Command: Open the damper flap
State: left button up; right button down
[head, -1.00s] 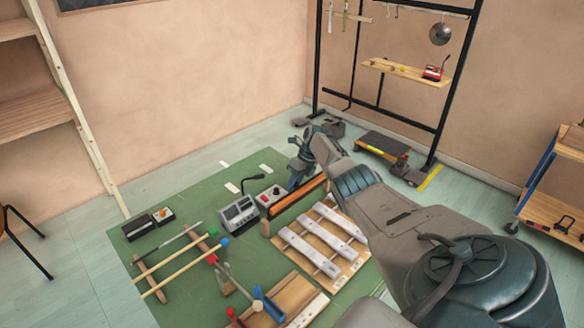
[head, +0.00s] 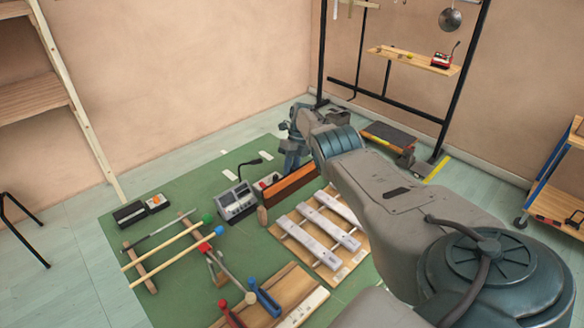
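A long orange-brown board, which appears to be the damper flap (head: 290,187), stands on edge along the far left side of a row of metal bars (head: 318,235) on a wooden base. Its broad face shows, and I cannot tell how far it is tilted. My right gripper (head: 291,163) points down just behind the board's far half. Its fingers are small and partly hidden, so I cannot tell whether they touch the board or are open. My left gripper is out of view.
A grey console with a microphone (head: 238,201) stands left of the board. Several mallets lie on a wooden rack (head: 140,268) on the green mat (head: 180,200). A wooden block with red and blue handles (head: 290,287) is in front. A black frame (head: 388,77) stands behind.

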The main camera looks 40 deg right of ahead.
jog(key=shift+a+f, duration=0.15)
jog(key=shift+f, duration=0.05)
jog(key=c, duration=1.3)
grip_release()
jog(key=shift+o, duration=0.2)
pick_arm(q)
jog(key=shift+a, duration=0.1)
pick_arm(e)
jog(key=shift+r, duration=0.2)
jog(key=shift+w+d+r, duration=0.1)
jog(key=shift+d+r, duration=0.2)
pick_arm(q)
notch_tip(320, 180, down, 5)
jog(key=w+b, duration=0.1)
jog(key=b, duration=0.4)
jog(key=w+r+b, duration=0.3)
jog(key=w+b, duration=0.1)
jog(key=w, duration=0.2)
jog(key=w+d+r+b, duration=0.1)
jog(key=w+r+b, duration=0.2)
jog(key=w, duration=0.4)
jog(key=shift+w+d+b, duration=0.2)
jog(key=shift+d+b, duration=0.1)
jog(key=shift+b, duration=0.1)
pick_arm(e)
jog(key=v, duration=0.9)
jog(key=shift+r, duration=0.3)
